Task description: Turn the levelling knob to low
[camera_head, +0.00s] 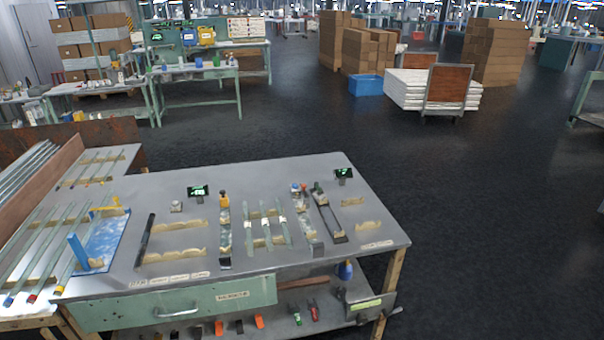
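No part can be picked out for sure as the levelling knob. A small pale fitting (176,206) sits on the grey workbench (330,265), left of a small dark display with green digits (198,191). A dark crank-like part (388,311) sticks out at the bench's lower right, by the shelf. Both are too small to read any setting or the word low. A second small display (343,173) stands at the bench's back right. Neither of my grippers shows in the head view.
Glass tubes (267,228) lie on supports mid-bench, between narrow upright-running fixtures. A blue board (101,238) and more tubes lie at the left. A green drawer (178,305) is shut at the front. The dark floor (480,220) right of the bench is clear.

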